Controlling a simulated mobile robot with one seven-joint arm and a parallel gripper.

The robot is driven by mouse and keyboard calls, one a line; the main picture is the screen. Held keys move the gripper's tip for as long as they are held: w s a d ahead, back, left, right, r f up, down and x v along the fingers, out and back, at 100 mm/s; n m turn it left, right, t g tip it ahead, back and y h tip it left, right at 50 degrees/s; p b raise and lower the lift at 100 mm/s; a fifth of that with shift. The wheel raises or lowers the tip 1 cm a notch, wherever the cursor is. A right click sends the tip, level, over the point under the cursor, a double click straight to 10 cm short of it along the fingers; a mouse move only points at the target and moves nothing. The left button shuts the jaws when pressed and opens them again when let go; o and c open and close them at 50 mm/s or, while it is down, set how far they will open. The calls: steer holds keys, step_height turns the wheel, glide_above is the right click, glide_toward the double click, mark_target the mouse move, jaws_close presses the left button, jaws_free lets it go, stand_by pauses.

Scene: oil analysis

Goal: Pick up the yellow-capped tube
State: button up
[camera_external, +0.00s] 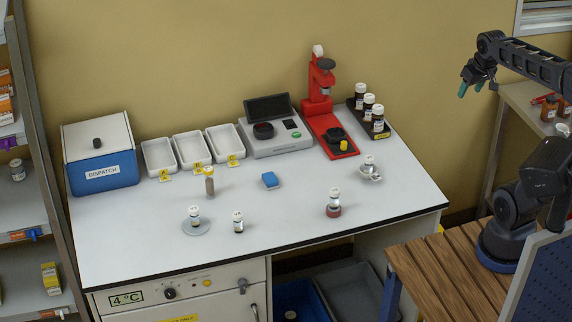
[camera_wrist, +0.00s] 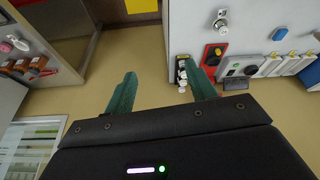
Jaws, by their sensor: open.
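My gripper (camera_external: 470,88) is at the upper right, raised and well away from the tube, beyond the bench's right end. In the wrist view my gripper (camera_wrist: 160,78) shows two green fingers spread apart with nothing held between them.
The white bench (camera_external: 300,225) also holds a blue block (camera_external: 270,180), several small vials, white trays (camera_external: 159,156), a blue dispatch box (camera_external: 100,165), a grey instrument (camera_external: 275,135) and a red press (camera_external: 320,110). A wooden table (camera_external: 440,275) stands at the lower right.

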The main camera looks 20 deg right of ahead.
steer(key=w+a+r+n+g, duration=0.15)
steer(key=w+a+n, duration=0.25)
steer(key=w+a, duration=0.85)
steer(key=w+a+r+n+g, duration=0.1)
steer(key=w+a+r+n, duration=0.2)
steer(key=w+a, duration=1)
steer(key=w+a+f+n, duration=0.2)
steer(key=a+f, duration=0.2)
steer(key=a, duration=0.8)
steer(key=w+a+f+n, duration=0.25)
steer(key=a+f, duration=0.25)
steer(key=a, duration=0.7)
steer(key=n+g, duration=0.2)
steer(key=n, duration=0.2)
glide_toward(209, 182)
steer(key=shift+w+d+f, duration=0.1)
steer(key=shift+w+d, duration=0.25)
steer(key=shift+w, duration=0.25)
steer(key=shift+a+f, duration=0.15)
steer(key=shift+f, duration=2.55)
steer(key=shift+a+f, duration=0.15)
steer(key=shift+f, duration=2.6)
steer(key=c, duration=1.1)
